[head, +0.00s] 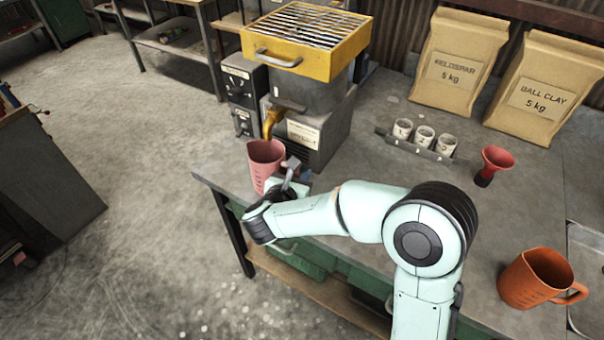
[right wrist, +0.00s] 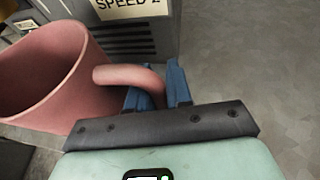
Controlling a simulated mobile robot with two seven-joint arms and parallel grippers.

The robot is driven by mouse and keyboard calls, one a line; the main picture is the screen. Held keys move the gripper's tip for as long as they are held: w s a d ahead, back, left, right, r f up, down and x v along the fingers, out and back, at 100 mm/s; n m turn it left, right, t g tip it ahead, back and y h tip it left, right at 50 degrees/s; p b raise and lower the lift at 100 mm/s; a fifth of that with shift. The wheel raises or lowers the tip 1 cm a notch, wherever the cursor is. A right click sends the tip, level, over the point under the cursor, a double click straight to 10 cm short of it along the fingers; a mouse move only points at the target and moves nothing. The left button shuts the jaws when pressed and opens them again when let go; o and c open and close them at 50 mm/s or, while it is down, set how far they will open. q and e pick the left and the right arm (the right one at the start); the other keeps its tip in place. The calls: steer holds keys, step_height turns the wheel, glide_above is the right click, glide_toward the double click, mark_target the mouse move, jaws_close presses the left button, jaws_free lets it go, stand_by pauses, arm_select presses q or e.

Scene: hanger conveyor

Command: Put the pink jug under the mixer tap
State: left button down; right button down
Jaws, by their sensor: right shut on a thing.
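The pink jug (head: 265,163) stands upright at the left end of the workbench, its open mouth just below the brass mixer tap (head: 270,122). The tap comes out of the front of the mixer (head: 312,118), a metal machine with a yellow top. My right gripper (head: 292,172) is at the jug's right side. In the right wrist view its blue fingers (right wrist: 157,85) are shut on the handle of the pink jug (right wrist: 50,75). I cannot tell whether the jug's base touches the bench. My left gripper is not in view.
An orange jug (head: 530,279) stands at the bench's right front. A red funnel (head: 494,164), a rack of small cups (head: 420,143) and two paper bags (head: 460,62) stand farther back. The bench (head: 385,105) is clear between mixer and rack; its left edge is close to the jug.

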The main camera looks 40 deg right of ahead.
steer(key=shift+x, duration=1)
steer(key=shift+f, duration=0.35)
steer(key=shift+f, duration=0.15)
steer(key=c, duration=1)
jaws_free()
steer(key=shift+a, duration=0.1)
steer(key=shift+c, duration=0.2)
steer(key=shift+s, duration=0.1)
steer(key=shift+s+a+r, duration=0.1)
steer(key=shift+a+r, duration=0.15)
steer(key=shift+r, duration=0.05)
steer(key=v, duration=1.1)
steer(key=shift+a+b, duration=0.2)
steer(key=shift+b, duration=0.1)
